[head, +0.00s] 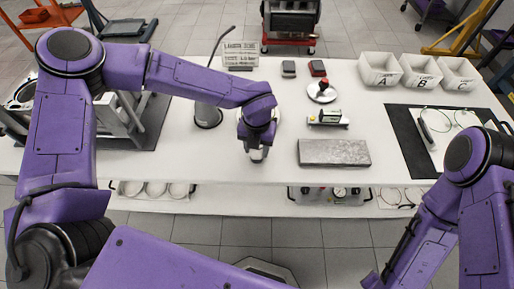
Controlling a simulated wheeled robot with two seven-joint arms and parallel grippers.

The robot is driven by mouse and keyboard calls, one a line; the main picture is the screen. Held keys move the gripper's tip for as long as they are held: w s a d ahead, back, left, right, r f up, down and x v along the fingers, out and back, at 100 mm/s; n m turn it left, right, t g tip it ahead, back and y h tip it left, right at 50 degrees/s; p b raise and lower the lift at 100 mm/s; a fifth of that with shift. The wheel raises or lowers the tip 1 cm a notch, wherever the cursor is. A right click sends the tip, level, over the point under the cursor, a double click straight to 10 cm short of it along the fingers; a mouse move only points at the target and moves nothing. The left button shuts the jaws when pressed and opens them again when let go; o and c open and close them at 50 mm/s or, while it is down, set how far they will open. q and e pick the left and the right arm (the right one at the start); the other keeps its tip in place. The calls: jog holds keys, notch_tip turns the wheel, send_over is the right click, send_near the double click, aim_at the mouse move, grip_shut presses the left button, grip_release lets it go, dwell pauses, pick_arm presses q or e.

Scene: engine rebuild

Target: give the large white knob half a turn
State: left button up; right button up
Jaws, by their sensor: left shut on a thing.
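My left gripper (257,154) points down over the middle of the white table, near its front edge. It is shut on what seems to be the large white knob. My wrist covers most of the knob; a pale rounded edge (277,115) shows beside the wrist. Which way the knob is turned cannot be seen. My right arm is at the lower right, and its gripper is out of view.
To the right are a grey slab (334,153), a small green-and-white device (328,118) and a red-and-black knobbed disc (321,93). White bins (380,72) stand at the back right.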

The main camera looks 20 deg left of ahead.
pick_arm(q)
jog(key=n+b, duration=0.2)
jog(key=n, duration=0.3)
jog(key=shift+n, duration=0.4)
jog(key=n+b, duration=0.3)
jog(key=n, duration=0.2)
jog(key=shift+r+n, duration=0.1)
jog(key=shift+n, duration=0.3)
jog(key=o, duration=1.1)
jog(key=shift+c, duration=0.2)
notch_tip(320, 180, up, 10)
jog(key=b, duration=0.1)
jog(key=shift+r, duration=0.25)
